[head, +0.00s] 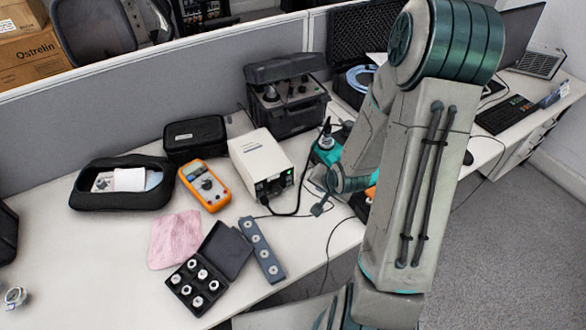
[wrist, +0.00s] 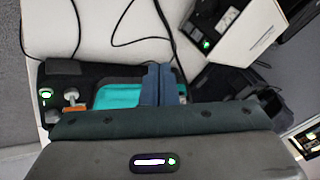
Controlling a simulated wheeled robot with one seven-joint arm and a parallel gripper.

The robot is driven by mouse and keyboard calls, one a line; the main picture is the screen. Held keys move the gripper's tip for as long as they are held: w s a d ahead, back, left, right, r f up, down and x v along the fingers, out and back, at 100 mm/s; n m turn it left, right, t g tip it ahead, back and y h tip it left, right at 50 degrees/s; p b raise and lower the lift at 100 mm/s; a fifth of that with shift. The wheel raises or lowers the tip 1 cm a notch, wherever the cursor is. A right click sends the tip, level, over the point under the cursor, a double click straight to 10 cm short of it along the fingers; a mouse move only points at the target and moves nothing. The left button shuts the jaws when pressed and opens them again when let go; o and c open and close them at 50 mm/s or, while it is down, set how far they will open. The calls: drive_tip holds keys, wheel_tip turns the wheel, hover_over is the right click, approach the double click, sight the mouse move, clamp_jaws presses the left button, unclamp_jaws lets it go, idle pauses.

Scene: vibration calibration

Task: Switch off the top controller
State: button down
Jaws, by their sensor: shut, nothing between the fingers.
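No label in view reads "controller", so I cannot tell for certain which unit is the top one. A white box unit (head: 262,158) stands on the desk, with a lit green indicator on its dark front panel; the panel shows in the wrist view (wrist: 212,32). A black device panel (wrist: 65,72) with a green-lit round control and an orange-based knob lies at left in the wrist view. My gripper (head: 319,208) is just right of the white unit in the head view, apart from it. In the wrist view its blue fingers (wrist: 160,80) are together and empty, hiding part of the teal surface.
Cables loop over the desk (head: 110,260) near my gripper. A black case with knobs (head: 287,98) stands behind the white unit. An orange multimeter (head: 204,185), a pink cloth (head: 175,238) and a black box of small parts (head: 198,285) lie to the left.

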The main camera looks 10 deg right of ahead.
drive_tip(key=m+t+p, duration=0.1)
drive_tip(key=m, duration=0.1)
drive_tip(key=a+f+m+t+y+p, duration=0.1)
drive_tip(key=m+p, duration=0.1)
drive_tip(key=w+m+t+y+p, duration=0.1)
drive_tip(key=m, duration=0.1)
drive_tip(key=shift+a+f, duration=0.4)
drive_tip(key=shift+w+f, duration=0.1)
drive_tip(key=w+f+b, duration=0.1)
drive_tip(key=b, duration=0.3)
drive_tip(key=shift+b, duration=0.4)
drive_tip(key=b, duration=0.5)
drive_tip(key=shift+w+a+f, duration=0.25)
drive_tip(key=shift+w+f, duration=0.1)
drive_tip(key=shift+f, duration=0.05)
drive_tip(key=b, duration=0.6)
approach(289, 173)
wheel_tip(289, 173, down, 4)
drive_tip(key=w, duration=0.3)
drive_tip(key=shift+w+a, duration=0.5)
drive_tip(key=shift+a, duration=0.2)
drive_tip(key=shift+d+r+p, duration=0.1)
drive_tip(key=shift+p, duration=0.2)
